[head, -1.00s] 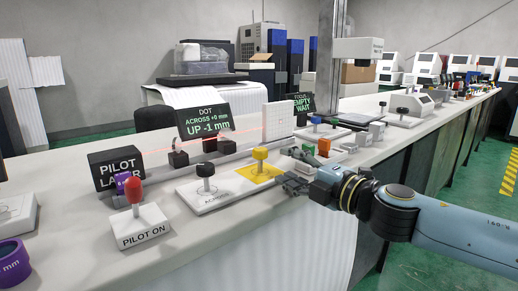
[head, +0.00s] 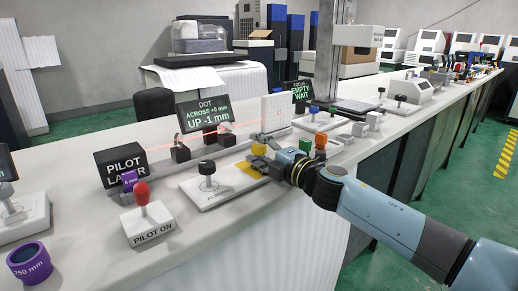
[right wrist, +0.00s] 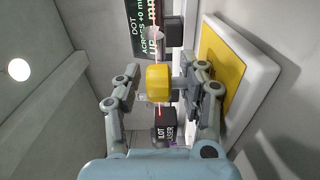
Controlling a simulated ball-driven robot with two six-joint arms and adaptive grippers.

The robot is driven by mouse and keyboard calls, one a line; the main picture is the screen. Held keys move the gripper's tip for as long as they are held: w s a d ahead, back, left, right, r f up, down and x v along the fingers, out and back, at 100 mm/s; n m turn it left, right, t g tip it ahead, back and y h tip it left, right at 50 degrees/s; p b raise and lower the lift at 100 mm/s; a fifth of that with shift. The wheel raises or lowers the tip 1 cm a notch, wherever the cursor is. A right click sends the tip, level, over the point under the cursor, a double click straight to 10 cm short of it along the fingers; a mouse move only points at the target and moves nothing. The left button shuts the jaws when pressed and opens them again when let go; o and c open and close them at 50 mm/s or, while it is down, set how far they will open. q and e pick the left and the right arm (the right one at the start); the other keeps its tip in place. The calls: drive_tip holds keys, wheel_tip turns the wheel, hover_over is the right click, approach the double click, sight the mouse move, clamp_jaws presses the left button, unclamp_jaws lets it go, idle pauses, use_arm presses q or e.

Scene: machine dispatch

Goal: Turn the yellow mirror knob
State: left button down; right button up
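The yellow mirror knob (head: 258,150) stands on its yellow plate (head: 243,167) on the white bench, partly hidden by my right gripper (head: 262,161). In the right wrist view the knob (right wrist: 159,81) lies between the two fingers of the right gripper (right wrist: 160,92). The fingers are open, with a gap showing on each side of the knob. The yellow plate on its white base (right wrist: 222,70) is at the right of that view. The dot display (head: 205,111) reads "ACROSS +0 mm, UP -1 mm". My left gripper is not in view.
The pilot laser box (head: 122,167), red-topped pilot switch (head: 142,193) and purple 250 mm cylinder (head: 29,262) are further left. An orange button (head: 321,140) is right of my gripper.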

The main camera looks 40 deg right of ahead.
clamp_jaws()
drive_tip(key=shift+h, duration=0.3)
drive_tip(key=shift+a+m+h, duration=0.1)
drive_tip(key=shift+m+h, duration=0.8)
drive_tip(key=shift+h, duration=0.4)
drive_tip(key=shift+o, duration=0.9)
unclamp_jaws()
drive_tip(key=shift+s, duration=0.15)
